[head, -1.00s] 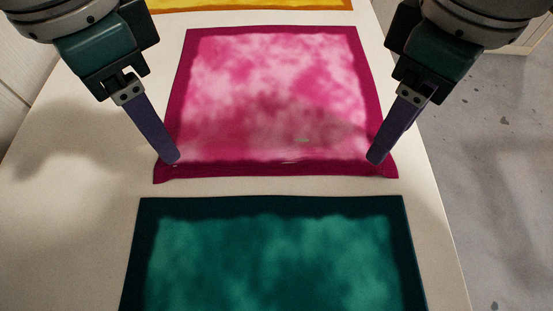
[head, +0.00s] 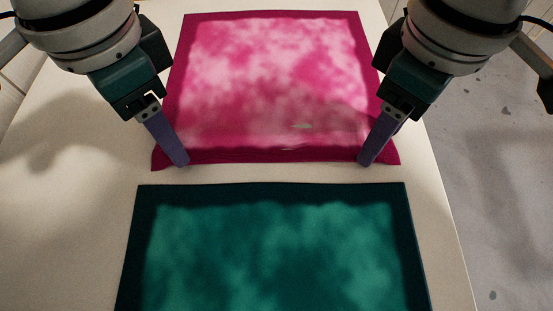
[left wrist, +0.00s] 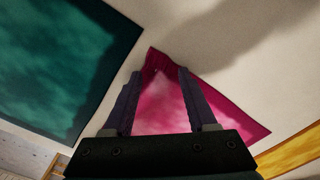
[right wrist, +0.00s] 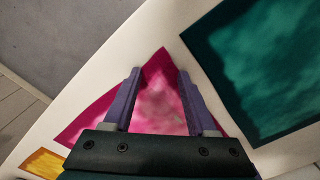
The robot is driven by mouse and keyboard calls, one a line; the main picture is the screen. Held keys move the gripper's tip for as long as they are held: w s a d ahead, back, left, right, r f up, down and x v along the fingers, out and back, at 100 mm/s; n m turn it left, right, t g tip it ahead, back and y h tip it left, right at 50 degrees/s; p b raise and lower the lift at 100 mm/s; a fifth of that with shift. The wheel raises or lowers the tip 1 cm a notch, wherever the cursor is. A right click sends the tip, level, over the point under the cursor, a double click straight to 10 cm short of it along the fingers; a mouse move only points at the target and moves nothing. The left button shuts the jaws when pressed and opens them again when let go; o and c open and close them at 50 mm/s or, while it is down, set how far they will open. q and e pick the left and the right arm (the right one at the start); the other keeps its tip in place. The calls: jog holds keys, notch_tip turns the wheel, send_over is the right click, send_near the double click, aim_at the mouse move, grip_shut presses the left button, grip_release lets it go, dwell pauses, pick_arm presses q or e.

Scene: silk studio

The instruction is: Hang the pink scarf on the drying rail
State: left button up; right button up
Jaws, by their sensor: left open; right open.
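The pink scarf (head: 275,75), with a darker magenta border, lies flat on the pale table in the head view. My left gripper (head: 181,163) is open at its near left corner. In the left wrist view, the scarf (left wrist: 165,112) has a corner between the spread fingers (left wrist: 157,72). My right gripper (head: 366,163) is open at the near right corner. In the right wrist view, that corner of the scarf (right wrist: 157,90) shows between the spread fingers (right wrist: 160,72). Whether the fingertips touch the cloth is unclear. The drying rail is not in view.
A teal scarf (head: 275,260) lies flat on the table just nearer than the pink one. A yellow cloth (right wrist: 42,162) shows past the pink one. Bare table (head: 60,210) is free at the left. The table's right edge drops to grey floor (head: 490,200).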

pick_arm(q)
jog(key=shift+f, duration=0.25)
jog(key=shift+c, duration=0.4)
pick_arm(e)
jog(key=shift+c, duration=0.4)
pick_arm(q)
grip_shut()
pick_arm(e)
grip_shut()
jog(key=shift+d, duration=0.1)
pick_arm(q)
jog(key=shift+a, duration=0.1)
